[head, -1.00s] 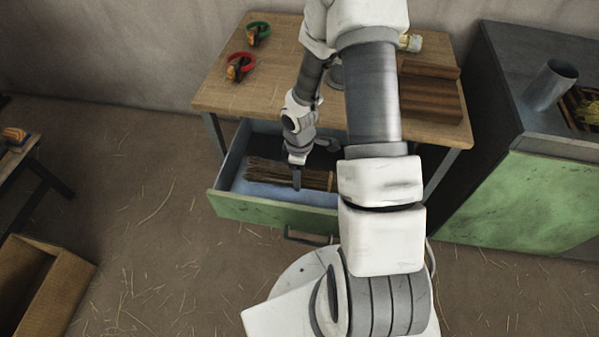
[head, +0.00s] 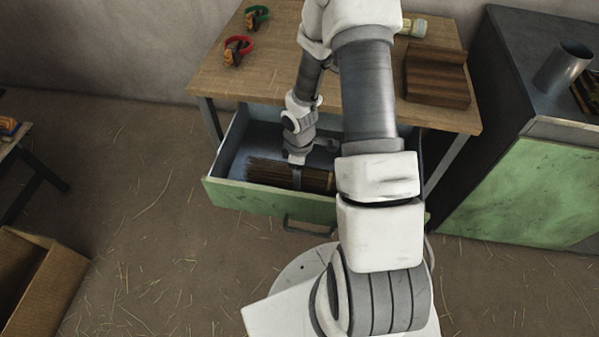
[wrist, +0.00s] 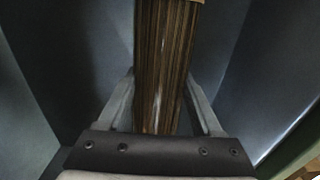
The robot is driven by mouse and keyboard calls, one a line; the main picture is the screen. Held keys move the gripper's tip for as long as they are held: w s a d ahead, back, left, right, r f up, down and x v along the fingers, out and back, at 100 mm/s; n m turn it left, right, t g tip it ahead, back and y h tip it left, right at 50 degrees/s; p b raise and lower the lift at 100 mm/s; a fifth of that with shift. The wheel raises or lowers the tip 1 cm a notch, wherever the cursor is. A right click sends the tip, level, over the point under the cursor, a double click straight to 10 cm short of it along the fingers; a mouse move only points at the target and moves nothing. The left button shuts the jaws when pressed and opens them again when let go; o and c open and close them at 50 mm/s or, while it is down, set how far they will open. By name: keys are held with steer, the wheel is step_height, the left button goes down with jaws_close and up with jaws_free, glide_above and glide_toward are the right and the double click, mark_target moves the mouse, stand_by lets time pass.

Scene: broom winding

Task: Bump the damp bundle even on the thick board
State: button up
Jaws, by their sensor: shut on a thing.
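The brown bundle of thin straws (head: 270,170) lies lengthwise in the open drawer under the workbench. It also shows in the wrist view (wrist: 163,60), with a pale band at its far end. My gripper (head: 296,184) reaches down into the drawer from above. In the wrist view my gripper (wrist: 165,110) has one finger on each side of the bundle and is shut on it. The thick board (head: 437,88), brown and striped, lies on the right of the bench top. My arm hides part of the bench and the bundle's right end.
The open drawer (head: 262,201) has a green front and blue-grey walls close around my gripper. Red-handled (head: 236,50) and green-handled (head: 257,17) tools lie on the bench's left. A green cabinet (head: 520,190) with a metal cup (head: 563,66) stands at right.

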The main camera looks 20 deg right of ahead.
steer(key=o, duration=1.2)
steer(key=shift+c, duration=0.2)
step_height(320, 180, up, 18)
steer(key=p, duration=0.6)
steer(key=shift+f, duration=0.25)
